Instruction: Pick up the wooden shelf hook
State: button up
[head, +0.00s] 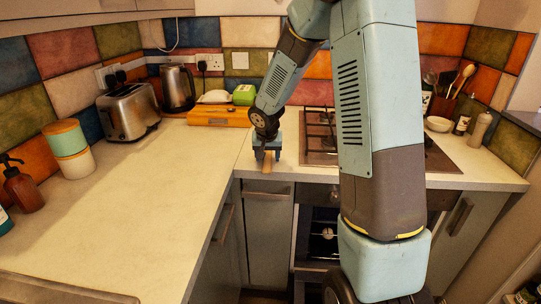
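A small wooden piece (267,167), which looks like the wooden shelf hook, shows at the front edge of the counter near the inner corner. My gripper (268,156) points down right at it, with a finger on each side and the wooden piece between them. The fingers stand apart, but at this size I cannot tell whether they touch the piece. I also cannot tell whether the piece rests on the counter or is held just above it. Its upper part is hidden by the gripper.
A hob (319,150) lies right of my gripper, partly behind my arm. A lidded canister (72,150) stands left. The left counter (150,215) is mostly clear.

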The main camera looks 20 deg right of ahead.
jog(key=c, duration=1)
